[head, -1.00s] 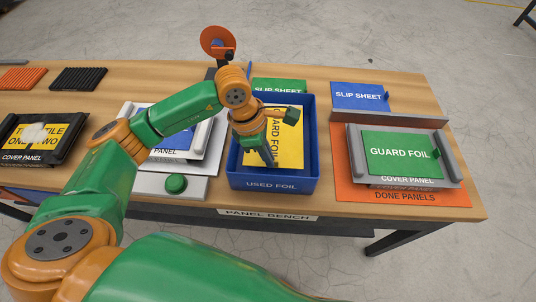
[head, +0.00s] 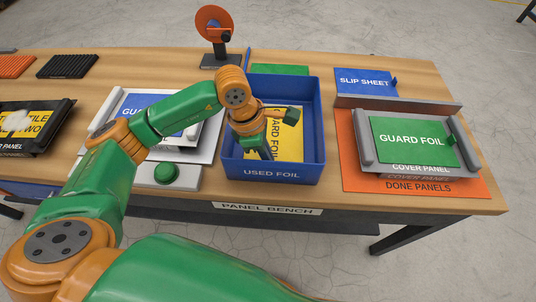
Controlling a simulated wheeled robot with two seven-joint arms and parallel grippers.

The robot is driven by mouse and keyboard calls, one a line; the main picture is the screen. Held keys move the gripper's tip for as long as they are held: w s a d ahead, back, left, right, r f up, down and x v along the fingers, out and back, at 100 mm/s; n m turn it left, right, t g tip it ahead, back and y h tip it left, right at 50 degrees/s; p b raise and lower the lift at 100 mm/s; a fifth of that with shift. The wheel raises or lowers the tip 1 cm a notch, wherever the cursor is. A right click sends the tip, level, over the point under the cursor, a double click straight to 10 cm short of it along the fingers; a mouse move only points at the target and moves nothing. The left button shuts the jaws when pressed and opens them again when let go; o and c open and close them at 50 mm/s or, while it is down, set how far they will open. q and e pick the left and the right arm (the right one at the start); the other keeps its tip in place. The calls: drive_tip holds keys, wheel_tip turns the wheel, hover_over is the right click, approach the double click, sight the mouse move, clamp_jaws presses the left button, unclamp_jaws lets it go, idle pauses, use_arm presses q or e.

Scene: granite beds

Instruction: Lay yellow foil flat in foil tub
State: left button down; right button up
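The blue foil tub (head: 270,172), marked USED FOIL, stands on the bench at the middle of the head view. The yellow foil (head: 290,148) lies inside the tub, low between its walls, and looks roughly flat. Its left part is hidden by my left gripper (head: 279,137), which reaches down into the tub over it. The gripper's two green fingers look spread apart, with yellow foil visible between them. Whether a fingertip touches the foil I cannot tell. My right gripper is not in view.
Right of the tub, a panel with green guard foil (head: 412,139) sits on the orange done-panels mat (head: 400,186). A blue slip sheet (head: 364,81) lies behind it. Left are a white fixture (head: 205,140), a green button (head: 166,173) and a dark panel tray (head: 62,125). A spool stand (head: 220,60) is behind.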

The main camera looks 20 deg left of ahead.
use_arm(q)
drive_tip(key=shift+f+b, duration=0.3)
drive_tip(key=c, duration=1)
unclamp_jaws()
drive_tip(key=shift+r, duration=0.1)
drive_tip(key=v, duration=0.7)
drive_tip(key=shift+b, duration=0.35)
drive_tip(key=shift+a, duration=0.1)
